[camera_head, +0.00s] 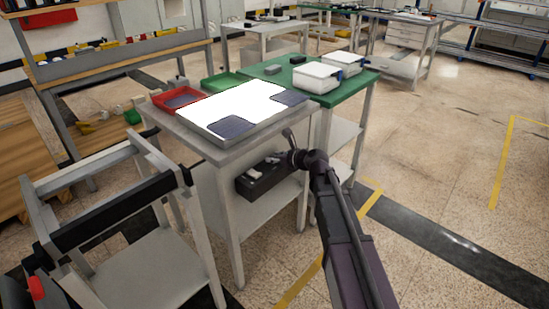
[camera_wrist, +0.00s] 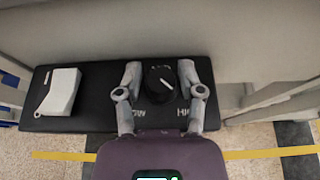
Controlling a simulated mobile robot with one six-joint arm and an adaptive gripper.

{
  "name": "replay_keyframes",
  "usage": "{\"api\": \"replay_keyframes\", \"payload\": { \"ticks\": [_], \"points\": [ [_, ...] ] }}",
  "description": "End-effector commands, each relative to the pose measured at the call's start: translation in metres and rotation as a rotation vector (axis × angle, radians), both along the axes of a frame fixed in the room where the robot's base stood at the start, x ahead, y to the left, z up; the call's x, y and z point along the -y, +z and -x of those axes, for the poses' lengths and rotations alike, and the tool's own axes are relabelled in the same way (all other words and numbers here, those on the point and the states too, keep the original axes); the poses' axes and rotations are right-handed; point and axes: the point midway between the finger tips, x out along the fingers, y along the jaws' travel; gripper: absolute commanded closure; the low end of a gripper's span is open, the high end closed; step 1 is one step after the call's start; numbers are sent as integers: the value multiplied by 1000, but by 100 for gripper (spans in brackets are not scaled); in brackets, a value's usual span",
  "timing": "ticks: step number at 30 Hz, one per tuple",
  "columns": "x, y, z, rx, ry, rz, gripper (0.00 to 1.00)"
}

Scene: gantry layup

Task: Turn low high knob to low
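The low high knob (camera_wrist: 158,84) is a round black knob on a black control box (camera_wrist: 90,120), seen in the wrist view. A white line on the knob slants toward the lower right, on the HIGH side. The LOW and HIGH labels are partly covered by my fingers. My gripper (camera_wrist: 160,76) is open, with one finger on each side of the knob and a narrow gap seen at each side. In the head view the control box (camera_head: 262,181) sits under the table's edge, with my gripper (camera_head: 290,150) at its right end; the knob is hidden there.
A white rocker switch (camera_wrist: 60,92) is on the box's left part. Above the box is a grey table (camera_head: 232,152) with a bright light panel (camera_head: 245,106) and a red tray (camera_head: 180,99). A grey frame cart (camera_head: 150,270) stands to the left. Open floor lies to the right.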

Motion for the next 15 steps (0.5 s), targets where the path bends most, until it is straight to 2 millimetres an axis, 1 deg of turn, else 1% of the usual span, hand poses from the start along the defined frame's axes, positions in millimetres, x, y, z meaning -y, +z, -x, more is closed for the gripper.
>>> {"api": "replay_keyframes", "payload": {
  "ticks": [1,3,15],
  "points": [
    [0,0,0,0,0,0,81],
    [0,0,0,0,0,0,100],
    [0,0,0,-1,29,1,100]
  ]
}}
